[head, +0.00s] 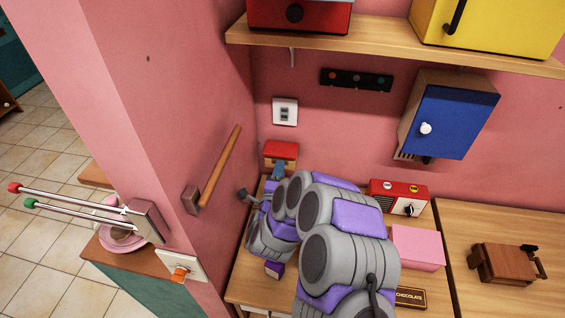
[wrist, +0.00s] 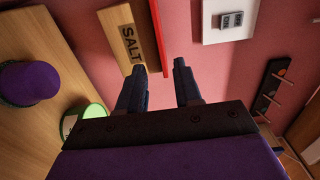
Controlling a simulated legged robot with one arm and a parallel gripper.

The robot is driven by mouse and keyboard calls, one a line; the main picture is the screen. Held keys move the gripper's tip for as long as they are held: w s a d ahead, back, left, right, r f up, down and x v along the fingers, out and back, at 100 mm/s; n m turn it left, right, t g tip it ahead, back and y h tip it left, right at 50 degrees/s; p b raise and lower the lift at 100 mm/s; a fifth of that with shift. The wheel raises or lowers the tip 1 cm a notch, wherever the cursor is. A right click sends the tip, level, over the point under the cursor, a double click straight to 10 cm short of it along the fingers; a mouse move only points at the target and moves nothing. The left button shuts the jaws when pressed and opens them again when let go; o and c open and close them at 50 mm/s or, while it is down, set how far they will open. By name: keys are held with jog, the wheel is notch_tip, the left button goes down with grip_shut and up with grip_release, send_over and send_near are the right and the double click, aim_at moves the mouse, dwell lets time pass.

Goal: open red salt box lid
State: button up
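The salt box (wrist: 122,38) is a wooden box marked SALT, with a red lid (wrist: 158,35) seen edge-on in the wrist view. In the head view the red lid (head: 282,149) lies over the box against the pink wall and looks closed. My gripper (wrist: 159,68) is open, with its two dark fingers apart and nothing between them. Its fingertips are just in front of the box, around the line of the lid's edge. I cannot tell whether they touch it.
A red radio-like box (head: 385,186) and a pink box (head: 418,248) stand right of my arm. A blue-doored cabinet (head: 455,122) hangs on the wall under a shelf (head: 390,46). A wooden handle (head: 221,165) sticks out at the left. Round purple (wrist: 30,82) and green-rimmed (wrist: 88,119) things are nearby.

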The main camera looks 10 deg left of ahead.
aim_at(284, 158)
jog(key=w, duration=0.3)
jog(key=shift+w+a, duration=0.1)
jog(key=shift+w, duration=0.9)
grip_shut()
jog(key=shift+f, duration=0.2)
dwell(0.5)
